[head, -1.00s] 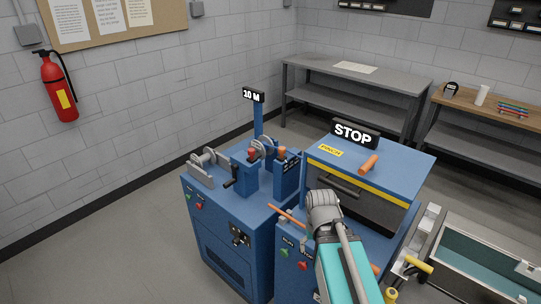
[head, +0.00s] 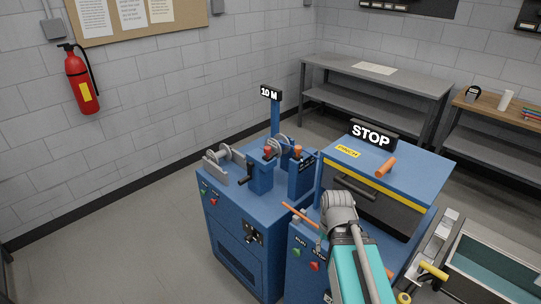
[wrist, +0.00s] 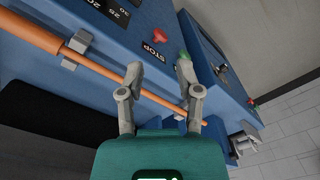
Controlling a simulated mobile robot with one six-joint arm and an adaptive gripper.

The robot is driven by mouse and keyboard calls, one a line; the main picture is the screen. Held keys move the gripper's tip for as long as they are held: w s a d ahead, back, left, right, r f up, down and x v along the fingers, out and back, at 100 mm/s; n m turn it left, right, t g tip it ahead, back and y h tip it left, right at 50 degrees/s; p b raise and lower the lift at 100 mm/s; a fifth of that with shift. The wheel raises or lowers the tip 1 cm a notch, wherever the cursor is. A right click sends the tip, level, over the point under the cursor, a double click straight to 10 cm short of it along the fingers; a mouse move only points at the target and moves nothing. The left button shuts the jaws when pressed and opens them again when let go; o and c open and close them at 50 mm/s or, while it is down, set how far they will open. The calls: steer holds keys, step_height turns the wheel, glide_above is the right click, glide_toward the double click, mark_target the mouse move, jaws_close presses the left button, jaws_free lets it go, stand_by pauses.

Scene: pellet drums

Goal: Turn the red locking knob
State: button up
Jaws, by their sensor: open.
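A small red knob (head: 267,150) tops a blue post on the left blue machine (head: 240,235) in the head view. A similar orange-red knob (head: 297,151) stands just to its right on another blue post. I cannot tell for sure which is the locking knob. My gripper (wrist: 160,68) is open and empty in the wrist view, its two fingers apart above an orange rod (wrist: 88,62). In the head view my arm hides the fingers; its end is over the right machine, to the right of both knobs. Neither red-topped post shows clearly in the wrist view.
A red STOP button (wrist: 160,35) and a green button (wrist: 183,56) lie just beyond my fingers. A black crank handle (head: 247,180) is left of the red knob. The STOP sign (head: 370,135) tops the right machine. Floor at left is clear.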

steer(key=shift+w+a+f, duration=0.2)
steer(key=shift+w+f, duration=0.1)
steer(key=shift+c, duration=1)
steer(key=w+a+t+y+b, duration=0.1)
steer(key=w, duration=0.1)
steer(key=w+a+f+y+b, duration=0.1)
steer(key=w+a, duration=0.1)
steer(key=w+a+t+y+b, duration=0.1)
steer(key=w+y+b, duration=0.1)
steer(key=shift+a+f+m+t, duration=0.15)
steer(key=shift+f+m+t, duration=0.15)
steer(key=shift+f+m, duration=0.1)
jaws_close()
steer(key=w+d+r+m+t+y+b, duration=0.1)
steer(key=w+r+m+t+y+b, duration=0.1)
steer(key=w+m+t+b, duration=0.3)
steer(key=w+d+r+m+t+y+b, duration=0.1)
steer(key=w+r+m+t+y+b, duration=0.2)
steer(key=w+t, duration=0.4)
steer(key=shift+w+r+m+y+b, duration=0.4)
steer(key=shift+w+m+b, duration=0.95)
steer(key=shift+w, duration=1.6)
